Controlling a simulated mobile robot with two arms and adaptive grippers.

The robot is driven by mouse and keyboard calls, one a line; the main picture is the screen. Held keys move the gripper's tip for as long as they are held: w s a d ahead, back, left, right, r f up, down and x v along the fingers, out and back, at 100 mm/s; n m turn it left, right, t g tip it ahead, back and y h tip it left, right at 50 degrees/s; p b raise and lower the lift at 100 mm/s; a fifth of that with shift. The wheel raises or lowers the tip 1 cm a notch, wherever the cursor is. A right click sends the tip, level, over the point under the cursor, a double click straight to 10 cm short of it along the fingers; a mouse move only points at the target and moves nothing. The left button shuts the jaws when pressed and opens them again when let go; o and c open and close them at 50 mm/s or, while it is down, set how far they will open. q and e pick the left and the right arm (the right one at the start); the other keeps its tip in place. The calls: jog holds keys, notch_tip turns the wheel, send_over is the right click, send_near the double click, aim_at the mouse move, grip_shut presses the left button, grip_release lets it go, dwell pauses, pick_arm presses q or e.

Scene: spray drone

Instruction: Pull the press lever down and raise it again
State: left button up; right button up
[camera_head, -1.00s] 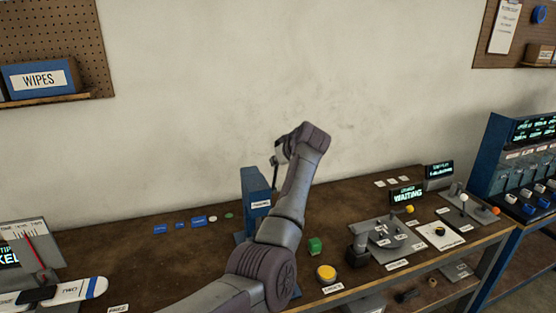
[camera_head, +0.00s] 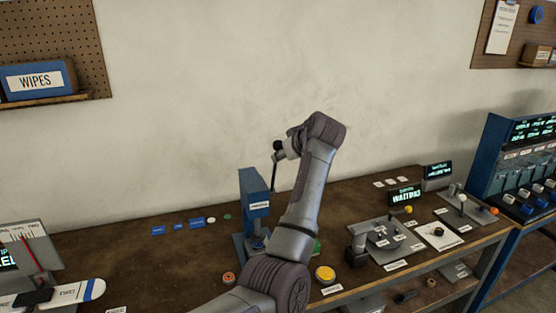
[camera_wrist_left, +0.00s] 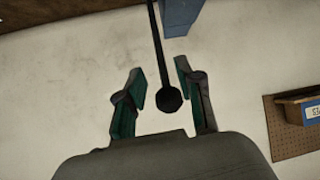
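The blue press (camera_head: 254,203) stands on the bench with a white label on its front. Its thin dark lever (camera_head: 273,178) points up beside the press. The lever's black ball knob (camera_wrist_left: 169,98) shows in the left wrist view between the fingers of my left gripper (camera_wrist_left: 160,72). The fingers are apart, with visible gaps on both sides of the knob. In the head view my left gripper (camera_head: 284,150) is small, at the lever's top, and its fingers are hard to make out there. My right gripper is not in view.
A yellow button (camera_head: 325,273) and an orange-brown round piece (camera_head: 229,278) lie near the front. Grey fixtures and small screens (camera_head: 406,194) stand to the right.

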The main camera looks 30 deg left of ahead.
pick_arm(q)
jog(key=v, duration=0.5)
jog(key=shift+d+r, duration=0.15)
